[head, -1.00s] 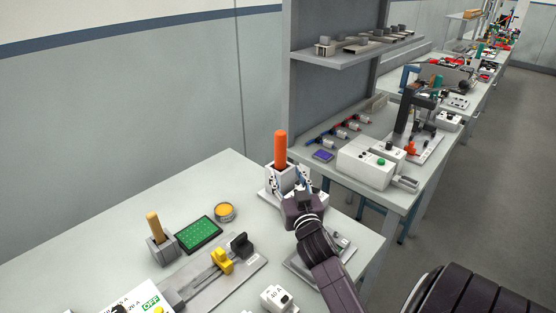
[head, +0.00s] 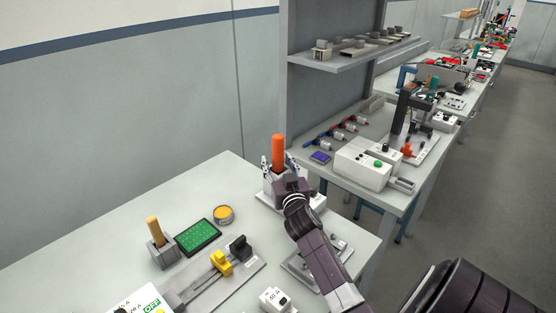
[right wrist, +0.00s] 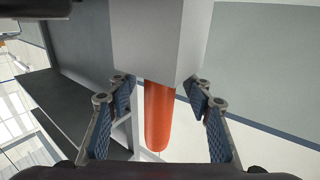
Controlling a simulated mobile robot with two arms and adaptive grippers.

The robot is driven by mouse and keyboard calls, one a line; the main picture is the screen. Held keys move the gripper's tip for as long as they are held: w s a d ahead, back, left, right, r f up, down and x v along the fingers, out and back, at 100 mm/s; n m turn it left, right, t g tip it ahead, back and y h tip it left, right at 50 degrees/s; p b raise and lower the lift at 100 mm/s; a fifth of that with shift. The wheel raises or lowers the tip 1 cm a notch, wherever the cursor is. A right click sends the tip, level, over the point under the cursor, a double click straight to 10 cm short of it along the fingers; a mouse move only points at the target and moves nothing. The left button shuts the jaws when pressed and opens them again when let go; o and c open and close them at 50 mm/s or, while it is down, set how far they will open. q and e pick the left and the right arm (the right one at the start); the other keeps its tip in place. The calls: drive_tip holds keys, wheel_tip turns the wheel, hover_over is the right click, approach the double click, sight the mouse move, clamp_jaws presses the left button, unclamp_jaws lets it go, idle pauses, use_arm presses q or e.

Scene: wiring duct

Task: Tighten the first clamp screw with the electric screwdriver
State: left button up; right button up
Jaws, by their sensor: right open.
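The electric screwdriver (head: 278,150) appears to be the orange handle standing upright in a white-grey holder (head: 309,203) at the far corner of the bench. My right gripper (head: 277,166) is open at the holder, its fingers on either side of the orange handle. In the right wrist view the handle (right wrist: 160,118) stands between the two spread fingers, with visible gaps on both sides, and the holder's grey block (right wrist: 158,40) shows behind the fingertips. The screwdriver's lower end is hidden in the holder. I cannot make out the first clamp screw. My left gripper is not in view.
A fixture with yellow (head: 221,262) and black blocks lies on the near bench. Behind it are a green board (head: 198,237), a yellow round tin (head: 224,214) and a wooden-handled tool (head: 154,231). A small tray (head: 300,264) lies beside my right arm. The back-left bench top is clear.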

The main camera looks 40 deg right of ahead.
clamp_jaws()
drive_tip(key=shift+r, duration=0.15)
wheel_tip(320, 180, up, 20)
idle(0.8)
wheel_tip(320, 180, up, 11)
drive_tip(key=p, duration=1.1)
drive_tip(key=shift+r, duration=0.15)
